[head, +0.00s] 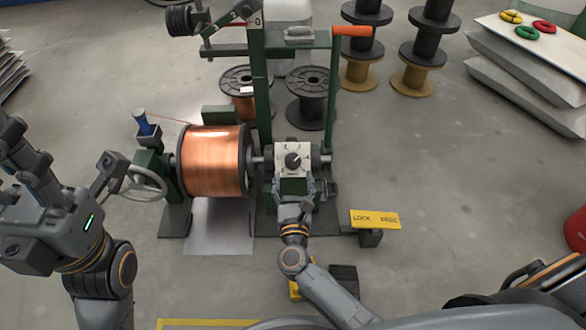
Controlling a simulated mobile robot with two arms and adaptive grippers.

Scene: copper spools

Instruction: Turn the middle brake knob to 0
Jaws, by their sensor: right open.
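A black brake knob (293,160) sits on a pale square dial plate at the right end of the spool shaft, in the middle of the head view. The marks around it are too small to read, so its setting is unclear. My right gripper (293,184) is just in front of the dial box, on the near side of the knob. It is open, with its fingers pointing toward the box; whether they touch it I cannot tell. My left gripper (28,160) is at the far left, away from the knob, and its finger gap is not clear.
A copper spool (213,160) is mounted left of the knob, with a handwheel (145,183) beyond it. A green post with an orange handle (353,30) rises behind. A yellow "LOCK FREE" sign (375,219) stands at right. Open floor lies further right.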

